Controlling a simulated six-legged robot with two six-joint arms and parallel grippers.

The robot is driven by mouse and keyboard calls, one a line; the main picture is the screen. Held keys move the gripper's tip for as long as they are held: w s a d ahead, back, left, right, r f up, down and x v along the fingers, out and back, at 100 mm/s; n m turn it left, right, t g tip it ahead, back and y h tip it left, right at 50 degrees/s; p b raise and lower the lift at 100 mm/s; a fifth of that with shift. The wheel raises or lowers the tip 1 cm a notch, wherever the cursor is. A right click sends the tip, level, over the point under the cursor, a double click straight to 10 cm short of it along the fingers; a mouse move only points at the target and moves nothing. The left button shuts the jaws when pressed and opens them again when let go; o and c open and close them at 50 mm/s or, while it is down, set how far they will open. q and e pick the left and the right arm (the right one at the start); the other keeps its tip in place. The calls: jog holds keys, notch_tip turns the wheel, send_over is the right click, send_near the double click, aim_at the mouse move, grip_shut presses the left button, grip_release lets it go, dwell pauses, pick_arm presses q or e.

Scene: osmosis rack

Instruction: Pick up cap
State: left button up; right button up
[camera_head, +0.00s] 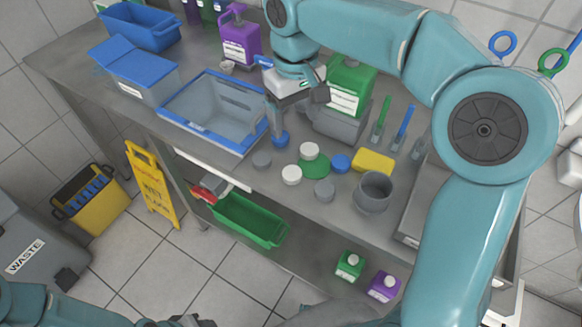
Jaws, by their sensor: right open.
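Several round caps lie near the front of the steel table: a blue cap (340,163), white caps (291,175) and (309,151), and grey caps (262,159) and (324,190). A flat green piece (314,168) lies among them. Which cap is meant cannot be told. My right gripper (297,106) points down over the table, behind the caps. It is open, with no cap seen between its fingers. A small blue item (281,139) shows just below its left finger. My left gripper (185,321) is barely in view at the bottom edge; its jaws are unclear.
A grey tub with a blue rim (212,125) stands left of the caps. A green jug (350,78), yellow sponge (374,161), grey cup (374,191) and upright brushes (403,127) crowd the right. A green bin (246,222) sits on the lower shelf.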

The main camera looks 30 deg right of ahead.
jog(key=b, duration=0.1)
send_over(292, 173)
jog(key=f, duration=1)
jog(key=shift+d, duration=0.25)
jog(key=shift+s+f, duration=0.2)
jog(key=shift+f, duration=0.05)
jog(key=f, duration=0.5)
jog(key=shift+w+a+f, duration=0.1)
jog(key=shift+a+f, duration=0.1)
jog(key=shift+f, duration=0.1)
jog(key=c, duration=1.1)
